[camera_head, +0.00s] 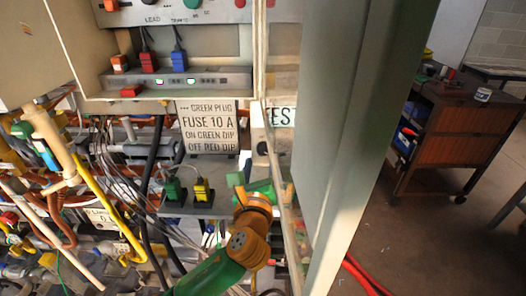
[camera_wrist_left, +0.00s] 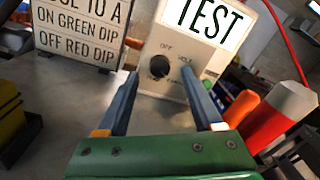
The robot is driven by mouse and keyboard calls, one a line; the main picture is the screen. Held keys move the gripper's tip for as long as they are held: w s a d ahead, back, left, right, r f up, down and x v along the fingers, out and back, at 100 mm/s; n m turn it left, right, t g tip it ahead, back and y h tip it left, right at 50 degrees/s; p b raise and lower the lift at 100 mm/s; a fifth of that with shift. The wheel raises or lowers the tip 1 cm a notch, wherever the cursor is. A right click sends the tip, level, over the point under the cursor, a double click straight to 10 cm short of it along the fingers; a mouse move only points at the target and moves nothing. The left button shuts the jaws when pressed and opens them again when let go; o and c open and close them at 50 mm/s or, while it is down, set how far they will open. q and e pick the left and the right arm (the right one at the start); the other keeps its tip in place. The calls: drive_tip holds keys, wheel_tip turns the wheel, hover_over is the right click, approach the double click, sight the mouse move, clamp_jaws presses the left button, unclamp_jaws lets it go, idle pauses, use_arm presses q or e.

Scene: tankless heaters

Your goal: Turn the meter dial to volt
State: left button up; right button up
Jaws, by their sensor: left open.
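The white meter (camera_wrist_left: 209,61) with the TEST label stands in front of my left gripper in the left wrist view. Its black dial (camera_wrist_left: 158,67) sits between the words OFF and what looks like VOLT. My left gripper (camera_wrist_left: 161,73) is open, its two blue fingers on either side of the dial; I cannot tell whether they touch it. In the head view the meter shows narrowly (camera_head: 257,130) with the dial (camera_head: 262,148), partly behind the frame edge. My left gripper there (camera_head: 262,187) is below the dial. My right gripper is not in view.
A fuse sign (camera_head: 207,127) stands left of the meter. Green (camera_head: 174,191) and yellow (camera_head: 202,190) plugs sit on a grey shelf. A large door panel (camera_head: 365,120) rises close on the right. Pipes and cables crowd the lower left. Red (camera_wrist_left: 268,120) and orange items flank the wrist view's right.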

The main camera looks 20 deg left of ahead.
sight(262, 152)
use_arm(q)
drive_tip(key=shift+x, duration=1.15)
drive_tip(key=shift+w+a+f, duration=0.1)
drive_tip(key=shift+w+f, duration=0.1)
drive_tip(key=shift+w, duration=0.25)
drive_tip(key=shift+s, duration=0.2)
drive_tip(key=c, duration=0.4)
drive_tip(key=shift+r, duration=0.1)
clamp_jaws()
